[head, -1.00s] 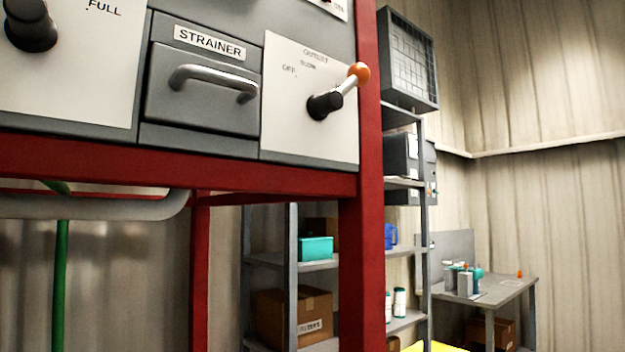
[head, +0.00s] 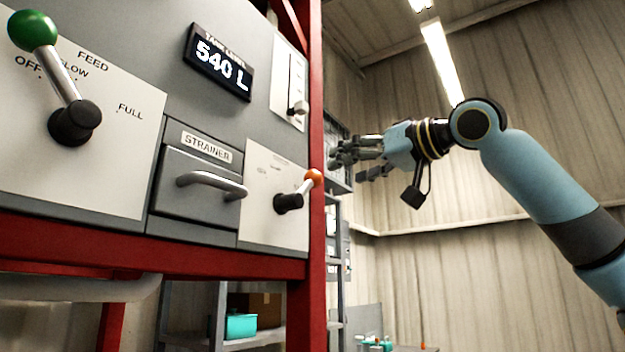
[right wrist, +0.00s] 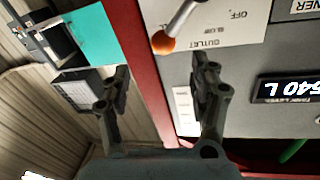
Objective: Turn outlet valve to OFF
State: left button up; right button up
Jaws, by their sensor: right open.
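The outlet valve lever (head: 300,190) has a black hub, a metal shaft and an orange ball, on a white plate (head: 275,225) at the panel's lower right. The lever points up and right, away from the OFF mark at the plate's left. My right gripper (head: 335,155) is open and empty, to the right of the red post, above and right of the orange ball. In the right wrist view the orange ball (right wrist: 163,43) lies beyond the fingertips of my gripper (right wrist: 160,80), apart from them. My left gripper is not in view.
A red post (head: 316,130) runs upright beside the valve plate. A strainer drawer with a handle (head: 212,184) is left of the valve. A green-ball feed lever (head: 60,80) and a display (head: 219,63) are on the panel. Shelving (head: 335,250) stands behind.

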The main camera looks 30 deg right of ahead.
aim_at(320, 174)
jog(key=w+p, duration=0.1)
jog(key=w+a+r+p, duration=0.1)
jog(key=shift+w+a, duration=0.3)
jog(key=shift+w, duration=0.1)
jog(key=w+p, duration=0.2)
jog(key=w, duration=0.1)
jog(key=w+p, duration=0.1)
jog(key=w, duration=0.1)
jog(key=shift+w+a+f, duration=0.2)
jog(key=shift+a+f, duration=0.05)
jog(key=shift+a, duration=0.05)
jog(key=shift+w+a+f, duration=0.1)
jog(key=shift+w+a, duration=0.1)
jog(key=shift+w, duration=0.25)
jog(key=shift+d, duration=0.1)
jog(key=shift+c, duration=0.9)
grip_shut()
jog(key=shift+w+f, duration=0.1)
jog(key=shift+f, duration=0.1)
